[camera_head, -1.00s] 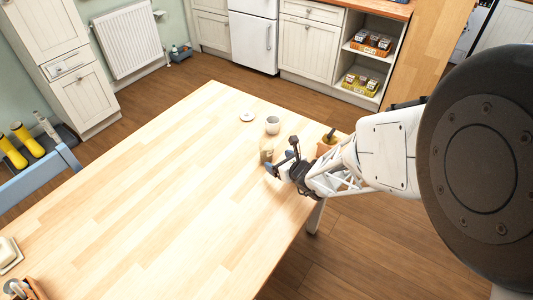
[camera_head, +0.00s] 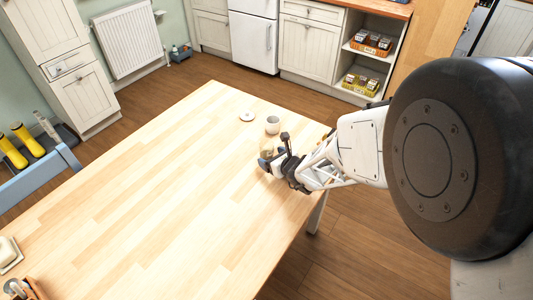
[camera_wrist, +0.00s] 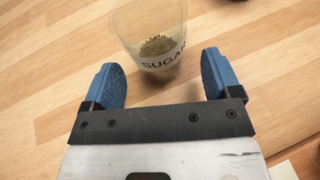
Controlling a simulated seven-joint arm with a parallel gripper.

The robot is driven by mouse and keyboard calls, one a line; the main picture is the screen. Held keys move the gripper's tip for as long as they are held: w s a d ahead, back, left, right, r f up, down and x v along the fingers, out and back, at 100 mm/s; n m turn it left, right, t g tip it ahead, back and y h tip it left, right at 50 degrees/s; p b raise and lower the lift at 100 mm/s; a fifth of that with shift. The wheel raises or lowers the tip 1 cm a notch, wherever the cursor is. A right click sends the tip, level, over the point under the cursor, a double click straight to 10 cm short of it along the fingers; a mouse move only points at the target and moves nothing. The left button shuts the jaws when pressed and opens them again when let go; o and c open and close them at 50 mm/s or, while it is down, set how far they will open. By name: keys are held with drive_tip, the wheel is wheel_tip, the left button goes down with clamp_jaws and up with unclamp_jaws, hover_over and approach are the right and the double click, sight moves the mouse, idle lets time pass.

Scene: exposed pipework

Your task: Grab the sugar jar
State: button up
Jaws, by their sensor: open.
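The sugar jar (camera_wrist: 150,38) is a clear glass container with a dark "SUGAR" label and some brownish contents. It stands on the wooden table (camera_head: 170,180), near the table's far right edge. In the wrist view it is just beyond my gripper (camera_wrist: 164,72), roughly centred between the two blue fingertips. The fingers are open and empty. In the head view my gripper (camera_head: 272,160) is low over the table and hides most of the jar (camera_head: 267,146).
A small grey-white cup (camera_head: 272,125) stands just behind the jar. A white round lid or disc (camera_head: 247,117) lies further back left. A white butter-dish-like item (camera_head: 8,252) is at the near left. The table's middle is clear.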

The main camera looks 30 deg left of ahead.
sight(270, 150)
drive_tip(key=shift+x, duration=1.5)
drive_tip(key=shift+r, duration=0.1)
drive_tip(key=c, duration=1.1)
drive_tip(key=shift+r, duration=0.1)
drive_tip(key=shift+r, duration=1.5)
drive_tip(key=shift+s+d+r, duration=0.15)
drive_tip(key=shift+s+d, duration=0.05)
drive_tip(key=shift+s, duration=0.05)
drive_tip(key=s+d, duration=0.3)
drive_tip(key=s+d+r, duration=0.1)
drive_tip(key=s+d, duration=0.6)
drive_tip(key=d, duration=0.1)
drive_tip(key=shift+s+d+r, duration=0.15)
drive_tip(key=shift+s+r, duration=0.05)
drive_tip(key=shift+r, duration=0.05)
